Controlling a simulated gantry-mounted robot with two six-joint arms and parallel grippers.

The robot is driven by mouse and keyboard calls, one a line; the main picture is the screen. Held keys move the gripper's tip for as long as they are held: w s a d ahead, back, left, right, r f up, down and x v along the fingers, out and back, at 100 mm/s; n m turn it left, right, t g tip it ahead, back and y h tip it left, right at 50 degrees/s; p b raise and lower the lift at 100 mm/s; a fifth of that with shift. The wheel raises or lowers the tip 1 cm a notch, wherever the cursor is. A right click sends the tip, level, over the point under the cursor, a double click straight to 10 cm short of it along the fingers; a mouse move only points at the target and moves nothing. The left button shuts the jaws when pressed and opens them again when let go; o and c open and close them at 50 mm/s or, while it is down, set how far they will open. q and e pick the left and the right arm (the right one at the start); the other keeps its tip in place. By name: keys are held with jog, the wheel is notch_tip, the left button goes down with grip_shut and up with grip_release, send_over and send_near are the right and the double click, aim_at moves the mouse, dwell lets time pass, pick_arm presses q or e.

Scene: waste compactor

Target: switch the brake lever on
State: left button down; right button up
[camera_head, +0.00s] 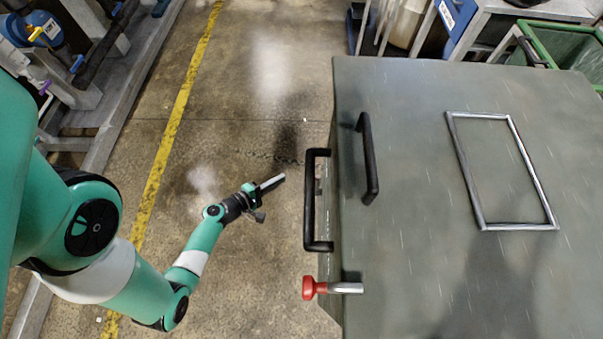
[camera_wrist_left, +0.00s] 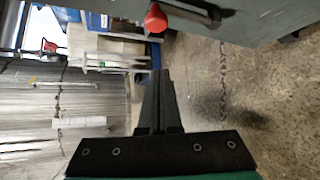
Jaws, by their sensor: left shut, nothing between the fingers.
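A lever with a red knob (camera_head: 309,288) and a short metal shaft sticks out from the left side of the grey compactor (camera_head: 420,270), near the bottom of the head view. I take it for the brake lever. The red knob also shows at the top of the left wrist view (camera_wrist_left: 156,18). My left gripper (camera_head: 280,178) is shut and empty. It is left of the compactor, above the knob in the head view and apart from it. In the left wrist view its fingers (camera_wrist_left: 158,75) are together below the knob. My right gripper is out of view.
A black handle (camera_head: 310,200) on the compactor's side stands close right of my left gripper. Another black handle (camera_head: 368,158) and a metal frame (camera_head: 463,170) are on its top. The floor (camera_head: 240,90) left of the compactor is clear, with a yellow line (camera_head: 172,130).

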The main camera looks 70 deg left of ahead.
aim_at(317, 185)
pick_arm(q)
jog(key=w+f+b, duration=0.1)
jog(key=w+b, duration=0.1)
jog(key=w, duration=0.6)
jog(key=shift+f, duration=0.25)
jog(key=shift+a, duration=0.1)
dwell(0.3)
